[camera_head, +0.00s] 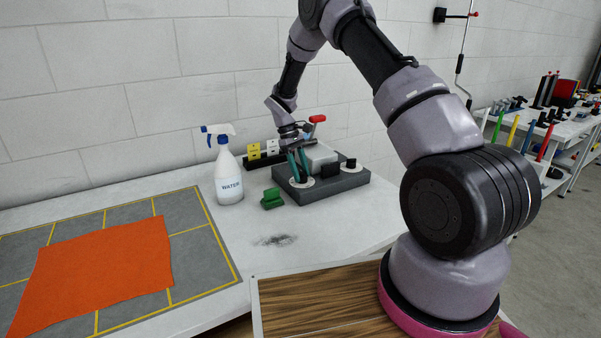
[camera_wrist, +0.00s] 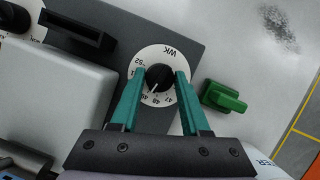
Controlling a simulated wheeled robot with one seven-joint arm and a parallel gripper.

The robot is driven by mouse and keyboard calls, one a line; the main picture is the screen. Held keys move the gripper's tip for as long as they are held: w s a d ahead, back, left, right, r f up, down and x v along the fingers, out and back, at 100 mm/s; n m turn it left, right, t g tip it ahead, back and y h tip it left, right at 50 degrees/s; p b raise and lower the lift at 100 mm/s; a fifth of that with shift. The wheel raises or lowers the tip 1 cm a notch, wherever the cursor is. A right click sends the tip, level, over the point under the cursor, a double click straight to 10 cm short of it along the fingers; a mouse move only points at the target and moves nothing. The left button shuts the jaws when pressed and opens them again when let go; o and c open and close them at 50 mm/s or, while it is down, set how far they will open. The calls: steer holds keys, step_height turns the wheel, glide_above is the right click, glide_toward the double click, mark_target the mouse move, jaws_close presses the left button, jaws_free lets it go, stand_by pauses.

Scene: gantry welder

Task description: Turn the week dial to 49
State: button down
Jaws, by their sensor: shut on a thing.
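The week dial is a black knob on a white disc marked WK (camera_wrist: 170,52), set on the dark grey box of the device. Numbers ring the disc's edge; 52 and 47 are legible, others are small. The knob's white pointer line aims down and slightly left, near small numbers partly unclear. My gripper (camera_wrist: 160,72) has its teal fingers shut on the knob, one on each side. In the head view, my gripper (camera_head: 299,177) reaches down onto the dial disc (camera_head: 310,183) at the box's left front.
A second dial (camera_head: 351,165) is on the right of the box (camera_head: 340,184). A green block (camera_head: 271,199) lies just left of it. A water spray bottle (camera_head: 229,178) stands farther left. An orange cloth (camera_head: 95,270) covers part of a grey mat with yellow lines (camera_head: 200,240).

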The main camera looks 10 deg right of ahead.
steer(key=shift+m, duration=0.3)
steer(key=shift+c, duration=1.9)
jaws_free()
steer(key=v, duration=1)
steer(key=shift+r, duration=0.4)
steer(key=shift+w+d, duration=0.1)
steer(key=shift+w, duration=0.05)
